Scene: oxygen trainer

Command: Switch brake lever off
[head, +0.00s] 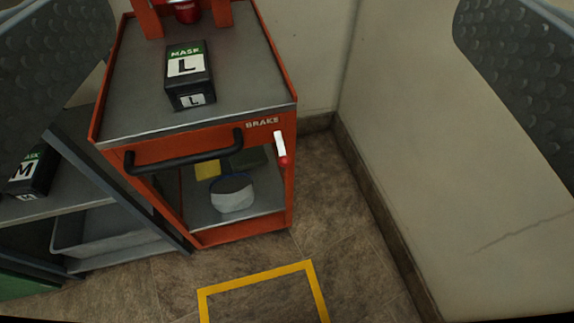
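The brake lever (280,146) is on the front of an orange cart (260,205), at its upper right corner, just below the word BRAKE. It is a short white bar with a red knob at its lower end, and it hangs down, slightly tilted. My gripper shows as two large grey textured fingers at the upper left and upper right edges, with a wide gap between them (290,75). It is open, with nothing held between the fingers. The lever lies beyond the gripper, apart from both fingers.
A black handle (185,158) spans the cart front left of the lever. A MASK L box (188,75) stands on the cart top. A grey shelf (110,225) adjoins at left. A wall (430,150) is at right. Yellow tape (255,278) marks the open floor in front.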

